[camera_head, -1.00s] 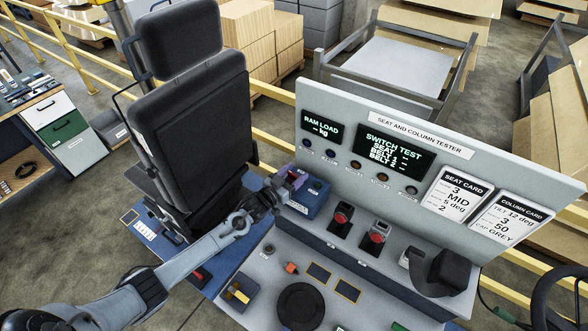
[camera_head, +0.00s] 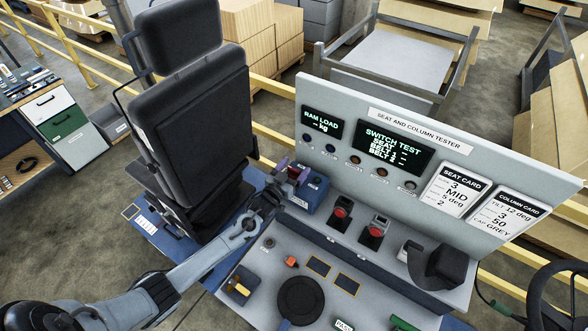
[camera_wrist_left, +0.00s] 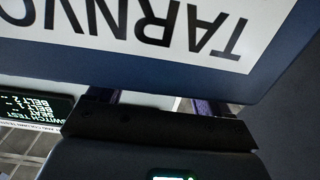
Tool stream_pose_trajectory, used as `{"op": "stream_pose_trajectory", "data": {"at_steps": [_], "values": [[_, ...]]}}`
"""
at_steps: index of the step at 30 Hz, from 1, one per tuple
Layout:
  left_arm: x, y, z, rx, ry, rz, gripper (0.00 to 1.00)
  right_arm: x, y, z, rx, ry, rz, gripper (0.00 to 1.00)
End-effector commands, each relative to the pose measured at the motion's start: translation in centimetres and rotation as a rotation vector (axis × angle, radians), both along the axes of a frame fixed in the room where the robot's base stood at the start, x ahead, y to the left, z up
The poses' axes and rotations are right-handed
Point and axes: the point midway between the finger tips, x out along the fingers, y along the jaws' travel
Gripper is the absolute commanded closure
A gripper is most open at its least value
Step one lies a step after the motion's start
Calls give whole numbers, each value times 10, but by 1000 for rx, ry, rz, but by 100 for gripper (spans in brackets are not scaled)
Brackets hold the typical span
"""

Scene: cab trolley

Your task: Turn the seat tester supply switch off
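A blue box (camera_head: 308,196) with a red part (camera_head: 293,172) on its upper left stands at the left end of the tester desk, below the RAM LOAD display; it appears to be the supply switch. My left gripper (camera_head: 280,168) is at the box's left side, its purple fingers close to the red part. I cannot tell whether they touch it. In the left wrist view, the two purple fingers (camera_wrist_left: 160,102) are apart, with a light gap between them. A blue surface with a white lettered label (camera_wrist_left: 150,30) fills the top there. My right gripper is not in view.
The tester panel (camera_head: 440,165) rises behind the desk, its SWITCH TEST display (camera_head: 390,150) lit. The black seat (camera_head: 195,120) is close on the left of my arm.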

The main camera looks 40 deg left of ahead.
Motion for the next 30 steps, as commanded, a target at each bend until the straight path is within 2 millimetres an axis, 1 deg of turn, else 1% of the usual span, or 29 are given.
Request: {"op": "stream_pose_trajectory", "data": {"at_steps": [8, 14, 17, 24, 30], "values": [[0, 0, 0, 0, 1, -1, 19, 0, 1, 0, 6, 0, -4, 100], [-10, -2, -1, 0, 1, -2, 19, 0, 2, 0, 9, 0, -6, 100], [-23, -3, -2, 1, 2, -3, 19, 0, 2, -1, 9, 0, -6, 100], [-62, -7, -2, 1, 2, -3, 19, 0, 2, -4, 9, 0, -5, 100], [-90, -10, -1, 0, 1, -1, 19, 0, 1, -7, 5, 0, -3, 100]]}}
